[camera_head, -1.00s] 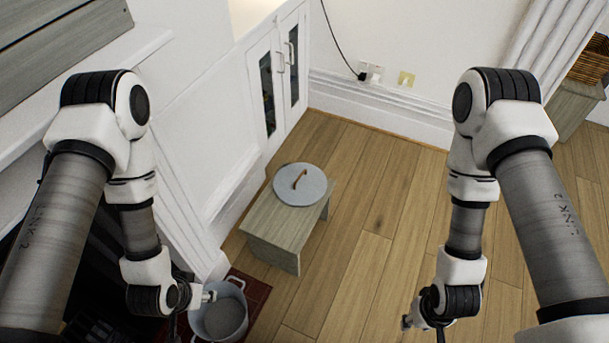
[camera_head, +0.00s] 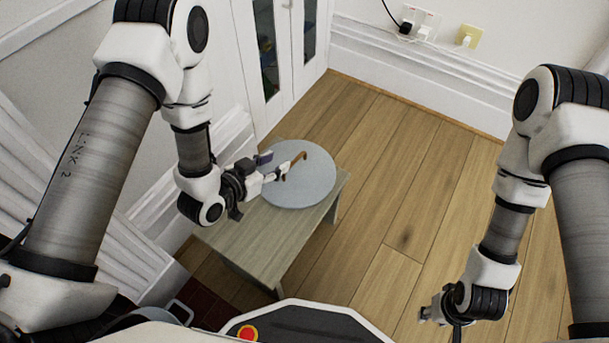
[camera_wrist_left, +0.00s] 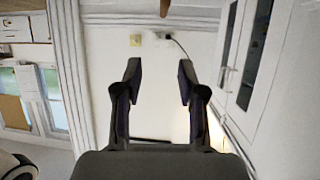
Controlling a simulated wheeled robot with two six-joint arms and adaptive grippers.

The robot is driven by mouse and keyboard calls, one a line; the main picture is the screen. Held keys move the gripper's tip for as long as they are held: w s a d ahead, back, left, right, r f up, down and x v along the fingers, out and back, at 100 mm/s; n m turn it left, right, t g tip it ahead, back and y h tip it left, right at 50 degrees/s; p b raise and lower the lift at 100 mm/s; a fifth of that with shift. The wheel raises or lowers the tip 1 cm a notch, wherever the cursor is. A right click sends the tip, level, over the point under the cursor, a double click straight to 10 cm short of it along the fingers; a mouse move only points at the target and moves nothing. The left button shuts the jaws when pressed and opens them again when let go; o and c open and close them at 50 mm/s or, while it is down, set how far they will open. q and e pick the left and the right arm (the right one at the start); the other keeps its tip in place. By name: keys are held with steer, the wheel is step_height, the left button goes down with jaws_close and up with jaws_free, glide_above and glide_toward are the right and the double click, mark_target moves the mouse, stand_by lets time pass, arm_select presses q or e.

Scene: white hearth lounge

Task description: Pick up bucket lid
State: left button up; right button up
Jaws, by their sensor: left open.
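The round grey bucket lid (camera_head: 313,183) lies flat on a small wooden stool (camera_head: 240,243) in the head view. Its brown handle (camera_head: 296,162) arches up from the middle. My left gripper (camera_head: 281,166) is open at the handle, over the left part of the lid. I cannot tell whether the handle is between the fingers. In the left wrist view the two dark fingers (camera_wrist_left: 158,75) are apart with nothing between them, and a small brown piece, likely the handle, shows at the top edge. My right gripper (camera_head: 430,311) hangs over the floor; its fingers are too small to read.
A white cabinet (camera_head: 277,60) with glass doors stands behind the stool. Sockets with a plugged black cable (camera_head: 407,23) are on the back wall. The wooden floor (camera_head: 400,200) right of the stool is clear. My own base fills the bottom edge.

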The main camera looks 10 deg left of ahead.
arm_select(q)
steer(key=b, duration=0.4)
glide_toward(292, 162)
steer(key=x, duration=0.3)
steer(key=shift+d+f, duration=0.1)
steer(key=shift+f, duration=0.25)
steer(key=b+x, duration=0.4)
steer(key=x, duration=0.2)
steer(key=shift+w+d+f, duration=0.1)
steer(key=shift+w+d, duration=0.1)
steer(key=shift+w, duration=0.15)
steer(key=shift+w+d+f, duration=0.1)
steer(key=shift+w+d, duration=0.05)
steer(key=shift+w, duration=0.2)
arm_select(e)
step_height(292, 162, down, 10)
steer(key=shift+f, duration=0.2)
arm_select(q)
jaws_close()
arm_select(e)
steer(key=shift+w, duration=0.1)
